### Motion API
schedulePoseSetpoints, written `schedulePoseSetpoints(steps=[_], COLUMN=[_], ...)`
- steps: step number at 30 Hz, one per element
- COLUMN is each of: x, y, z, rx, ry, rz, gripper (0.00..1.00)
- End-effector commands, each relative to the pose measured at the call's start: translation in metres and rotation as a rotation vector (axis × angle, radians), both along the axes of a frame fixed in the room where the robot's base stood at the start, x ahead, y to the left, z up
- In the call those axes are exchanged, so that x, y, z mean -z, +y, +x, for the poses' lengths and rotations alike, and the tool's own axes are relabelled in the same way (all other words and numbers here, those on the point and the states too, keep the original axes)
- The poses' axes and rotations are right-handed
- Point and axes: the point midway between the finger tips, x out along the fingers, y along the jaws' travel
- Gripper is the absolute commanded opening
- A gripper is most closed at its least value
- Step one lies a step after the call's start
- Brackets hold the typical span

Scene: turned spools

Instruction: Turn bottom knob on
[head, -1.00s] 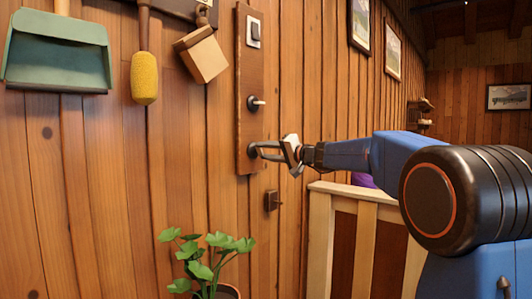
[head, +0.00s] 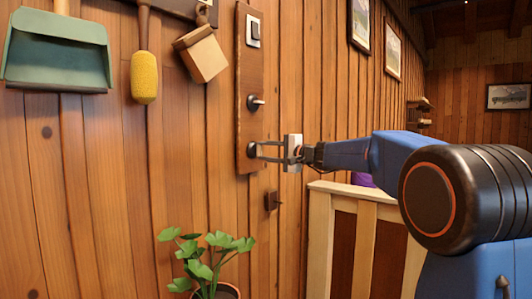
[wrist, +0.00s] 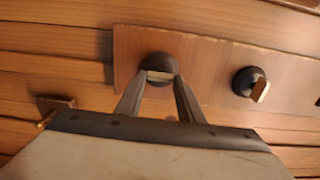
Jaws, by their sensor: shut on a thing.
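A narrow brown wooden panel (head: 242,82) is fixed upright on the plank wall, with a switch (head: 254,31) at its top and two dark knobs below. The upper knob (head: 256,103) has a light grip bar and is free; it also shows in the wrist view (wrist: 250,83). The bottom knob (wrist: 159,67) sits near the panel's lower end, with its light bar between my fingertips. My gripper (head: 258,150) is shut on the bottom knob. In the wrist view my two fingers (wrist: 158,84) reach the knob from either side. The fingers partly hide the knob in the head view.
A small dark wall fitting (head: 272,201) is below the panel. A potted plant (head: 207,262) stands lower left. A green dustpan (head: 58,52), a yellow brush (head: 144,78) and a wooden block (head: 201,54) hang left. A wooden railing (head: 357,200) stands right, below my arm.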

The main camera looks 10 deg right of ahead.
Motion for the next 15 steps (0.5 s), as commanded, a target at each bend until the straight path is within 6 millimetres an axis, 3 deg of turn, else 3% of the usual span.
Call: schedulePoseSetpoints(steps=[10,11,12,15], x=[0.0021,0.0021,0.0021,0.0016], y=[-0.0006,-0.0006,-0.0006,-0.0005], z=[0.0003,0.0003,0.0003,0.0003], rx=[0.001,0.001,0.001,0.001], ry=[0.005,0.005,0.005,0.003], rz=[0.001,0.001,0.001,0.001], gripper=[0.12,0.39,0.49,0.53])
